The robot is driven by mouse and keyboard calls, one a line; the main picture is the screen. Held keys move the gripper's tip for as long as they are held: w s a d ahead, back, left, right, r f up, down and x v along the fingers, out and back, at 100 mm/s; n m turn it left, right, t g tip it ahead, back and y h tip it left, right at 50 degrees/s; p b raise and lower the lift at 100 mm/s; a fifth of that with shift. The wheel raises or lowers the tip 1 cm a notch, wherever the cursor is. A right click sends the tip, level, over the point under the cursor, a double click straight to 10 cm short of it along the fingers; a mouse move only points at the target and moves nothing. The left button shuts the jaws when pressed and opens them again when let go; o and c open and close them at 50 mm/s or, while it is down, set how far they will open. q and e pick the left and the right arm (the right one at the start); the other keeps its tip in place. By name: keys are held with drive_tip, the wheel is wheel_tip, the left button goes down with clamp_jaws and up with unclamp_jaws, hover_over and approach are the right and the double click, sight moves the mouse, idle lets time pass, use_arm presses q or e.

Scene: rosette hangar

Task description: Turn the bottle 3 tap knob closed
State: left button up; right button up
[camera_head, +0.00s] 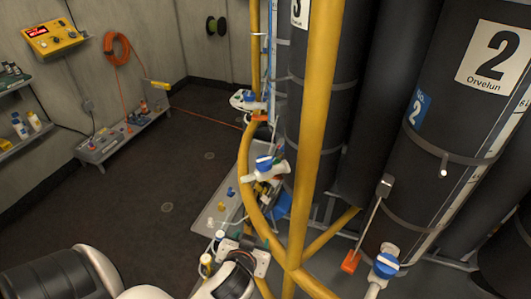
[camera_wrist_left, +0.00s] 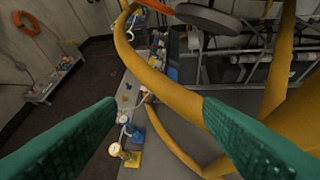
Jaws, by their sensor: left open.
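Bottle 3 (camera_head: 303,130) is a tall dark cylinder behind the yellow rail, with a white "3" label cut off by the top edge in the head view. A white tap with a blue knob (camera_head: 264,162) stands out low in front of it and appears to be its tap. I cannot tell the knob's setting. My left gripper (camera_head: 259,243) is below that knob and apart from it, largely hidden behind my wrist. In the left wrist view its green fingers (camera_wrist_left: 160,103) are wide apart, with nothing held. I cannot identify the knob there. My right gripper is not in view.
Yellow rails (camera_head: 312,120) cross in front of the bottles and close to my left gripper. Bottle 2 (camera_head: 455,120) stands right, with its own blue knob (camera_head: 387,262) and an orange-ended rod (camera_head: 350,262). A grey bench (camera_head: 212,208) holds small fittings. The floor at left is clear.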

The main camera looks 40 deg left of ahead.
use_arm(q)
wheel_tip(320, 180, up, 8)
drive_tip(key=w+a+n+t+y, duration=0.2)
drive_tip(key=w+t, duration=0.1)
drive_tip(key=t+y, duration=0.1)
drive_tip(key=t, duration=0.2)
approach(266, 156)
drive_tip(key=p+x, duration=0.4)
drive_tip(key=x, duration=0.5)
drive_tip(key=shift+a, duration=0.1)
drive_tip(key=shift+w+a+f, duration=0.2)
drive_tip(key=shift+w+a, duration=0.15)
drive_tip(key=shift+w, duration=0.3)
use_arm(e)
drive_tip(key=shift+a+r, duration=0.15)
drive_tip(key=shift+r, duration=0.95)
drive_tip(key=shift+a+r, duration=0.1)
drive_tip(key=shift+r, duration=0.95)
use_arm(q)
drive_tip(key=shift+c, duration=0.2)
drive_tip(key=c, duration=0.9)
drive_tip(key=shift+c, duration=0.2)
